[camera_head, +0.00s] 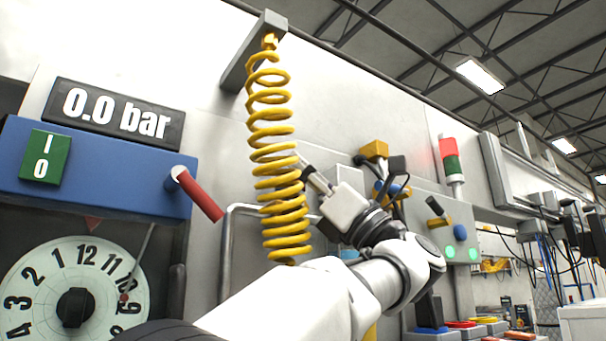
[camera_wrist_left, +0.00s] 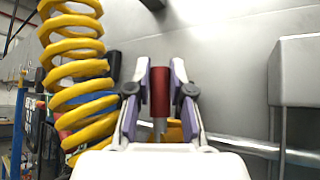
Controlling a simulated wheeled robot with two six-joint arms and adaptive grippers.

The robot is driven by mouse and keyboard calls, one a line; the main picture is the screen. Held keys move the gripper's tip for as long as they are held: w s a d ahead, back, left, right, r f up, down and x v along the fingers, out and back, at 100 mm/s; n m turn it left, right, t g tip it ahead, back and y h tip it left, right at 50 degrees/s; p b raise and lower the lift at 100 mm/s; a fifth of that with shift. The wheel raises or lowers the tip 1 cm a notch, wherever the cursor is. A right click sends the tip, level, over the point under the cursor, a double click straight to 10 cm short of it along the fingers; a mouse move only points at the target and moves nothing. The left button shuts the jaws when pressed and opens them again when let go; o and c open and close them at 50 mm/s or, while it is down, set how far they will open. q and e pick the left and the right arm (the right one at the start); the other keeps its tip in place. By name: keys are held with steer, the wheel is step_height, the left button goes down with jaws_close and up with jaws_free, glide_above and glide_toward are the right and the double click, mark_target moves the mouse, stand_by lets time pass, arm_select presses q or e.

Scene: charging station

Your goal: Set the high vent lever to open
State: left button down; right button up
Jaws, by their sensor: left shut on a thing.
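My left gripper (camera_head: 308,172) reaches up and left behind the yellow coil in the head view, its tips partly hidden by it. In the left wrist view my left gripper (camera_wrist_left: 160,78) is shut on a dark red lever handle (camera_wrist_left: 160,92), one finger on each side. A grey stem and a yellow part show below the handle. The head view does not show the held handle clearly, so I cannot read its setting there. My right gripper is not in view.
The yellow coiled hose (camera_head: 272,150) hangs close to my left gripper, from a grey bracket (camera_head: 250,55). A blue panel (camera_head: 100,170) with another red handle (camera_head: 200,195) is at left, below a 0.0 bar display (camera_head: 115,113). A metal box (camera_wrist_left: 298,75) stands right of the gripper.

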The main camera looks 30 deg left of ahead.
arm_select(q)
steer(key=shift+w+a+f+m+t+y+b, duration=0.15)
steer(key=shift+f+m+t+y+b, duration=0.2)
steer(key=shift+m, duration=0.35)
steer(key=shift+w+r+m+t, duration=0.15)
steer(key=shift+r+m+t, duration=0.15)
steer(key=shift+t, duration=0.25)
steer(key=c, duration=1)
jaws_free()
steer(key=shift+a+f, duration=0.1)
steer(key=shift+c, duration=0.2)
steer(key=shift+a, duration=0.55)
steer(key=shift+d+f, duration=0.15)
steer(key=shift+d, duration=0.15)
steer(key=v, duration=1.1)
steer(key=shift+f, duration=0.3)
steer(key=shift+a, duration=0.15)
